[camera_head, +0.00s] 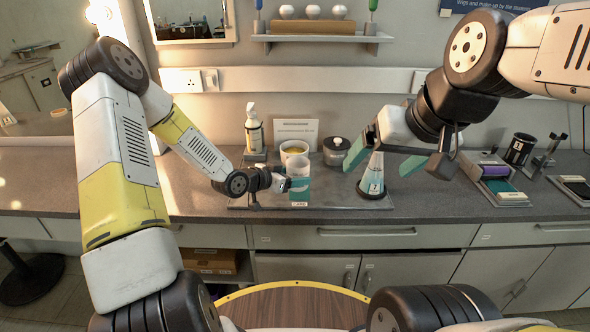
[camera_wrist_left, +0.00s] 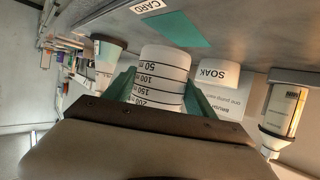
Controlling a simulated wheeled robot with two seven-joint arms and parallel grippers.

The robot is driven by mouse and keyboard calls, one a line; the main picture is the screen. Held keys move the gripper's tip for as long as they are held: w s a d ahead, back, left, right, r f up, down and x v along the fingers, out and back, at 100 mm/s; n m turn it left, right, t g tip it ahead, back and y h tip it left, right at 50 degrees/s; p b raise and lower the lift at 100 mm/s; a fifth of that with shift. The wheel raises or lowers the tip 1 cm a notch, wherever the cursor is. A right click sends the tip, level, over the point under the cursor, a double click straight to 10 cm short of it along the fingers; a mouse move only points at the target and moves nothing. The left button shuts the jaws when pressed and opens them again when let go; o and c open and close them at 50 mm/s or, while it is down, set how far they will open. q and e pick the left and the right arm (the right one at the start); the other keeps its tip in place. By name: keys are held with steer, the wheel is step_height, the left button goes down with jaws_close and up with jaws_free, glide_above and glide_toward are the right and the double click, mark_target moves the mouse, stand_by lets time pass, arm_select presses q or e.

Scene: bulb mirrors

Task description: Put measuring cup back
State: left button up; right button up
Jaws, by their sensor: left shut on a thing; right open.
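The measuring cup (camera_head: 298,168) is a white cylinder standing over the grey mat near the counter front. In the left wrist view it (camera_wrist_left: 162,78) shows black marks from 50 to 200. My left gripper (camera_head: 297,186) is shut on its side, with teal fingers on both sides of it. I cannot tell whether the cup's base touches the mat. A teal card (camera_wrist_left: 172,27) lies on the mat by the cup. My right gripper (camera_head: 382,158) is open and empty, its teal fingers above and around the top of a conical flask (camera_head: 374,178).
The counter left (camera_head: 190,190) is clear.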

arm_select(q)
steer(key=w, duration=0.3)
steer(key=shift+w+f, duration=0.15)
steer(key=shift+w, duration=0.15)
steer(key=shift+w+f, duration=0.1)
steer(key=shift+f, duration=1.65)
steer(key=shift+f, duration=0.1)
steer(key=o, duration=1.6)
